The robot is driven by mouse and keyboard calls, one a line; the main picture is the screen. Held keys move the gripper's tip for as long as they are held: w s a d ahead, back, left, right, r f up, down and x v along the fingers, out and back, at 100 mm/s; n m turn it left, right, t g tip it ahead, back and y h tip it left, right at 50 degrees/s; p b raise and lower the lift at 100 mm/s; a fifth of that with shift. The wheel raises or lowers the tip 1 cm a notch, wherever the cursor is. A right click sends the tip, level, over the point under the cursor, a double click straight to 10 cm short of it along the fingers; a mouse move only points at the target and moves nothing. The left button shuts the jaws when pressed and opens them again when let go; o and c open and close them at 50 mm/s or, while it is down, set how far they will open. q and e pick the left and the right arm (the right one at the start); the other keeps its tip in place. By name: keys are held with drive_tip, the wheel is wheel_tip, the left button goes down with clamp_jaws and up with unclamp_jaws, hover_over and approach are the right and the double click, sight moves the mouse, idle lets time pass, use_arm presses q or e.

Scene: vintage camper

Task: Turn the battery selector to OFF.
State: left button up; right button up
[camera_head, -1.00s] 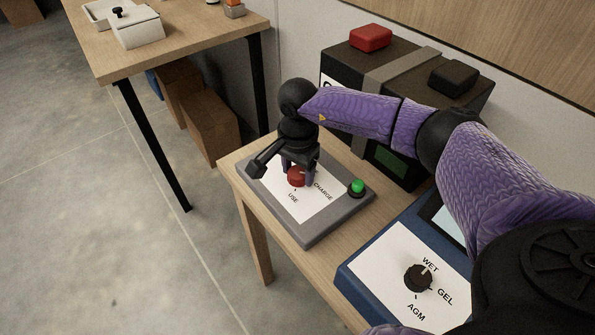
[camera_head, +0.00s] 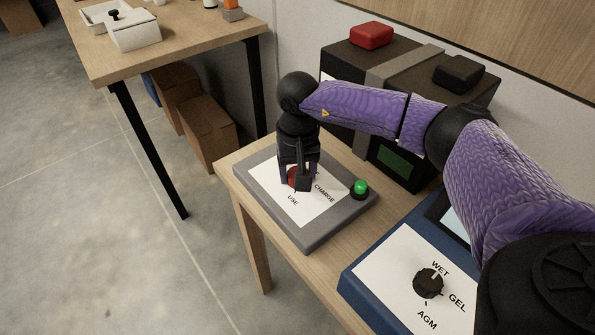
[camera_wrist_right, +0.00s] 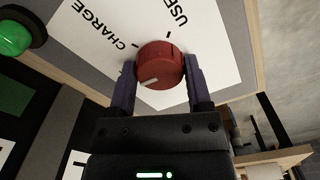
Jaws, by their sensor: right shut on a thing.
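The battery selector is a red round knob (camera_head: 293,183) on a grey panel (camera_head: 318,235) with a white label plate. The words USE and CHARGE are readable; no OFF word is visible. My right gripper (camera_head: 297,181) points down over the knob and partly hides it. In the right wrist view the knob (camera_wrist_right: 160,62) sits between the two fingers of my right gripper (camera_wrist_right: 160,68), which is shut on it. The knob's white pointer mark faces lower left there, away from the USE and CHARGE ticks. My left gripper is not in view.
A green button (camera_head: 360,188) is on the panel's right side. A blue box (camera_head: 372,292) with a black WET/GEL/AGM knob (camera_head: 428,283) stands in front. A dark battery (camera_head: 398,85) with red and black caps stands behind. Another table (camera_head: 165,45) is at upper left.

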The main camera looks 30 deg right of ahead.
drive_tip(key=shift+n, duration=0.5)
drive_tip(key=o, duration=1.3)
wheel_tip(320, 180, up, 9)
drive_tip(key=p, duration=0.2)
drive_tip(key=shift+r+p, duration=0.1)
drive_tip(key=shift+p, duration=0.3)
drive_tip(key=shift+r, duration=0.4)
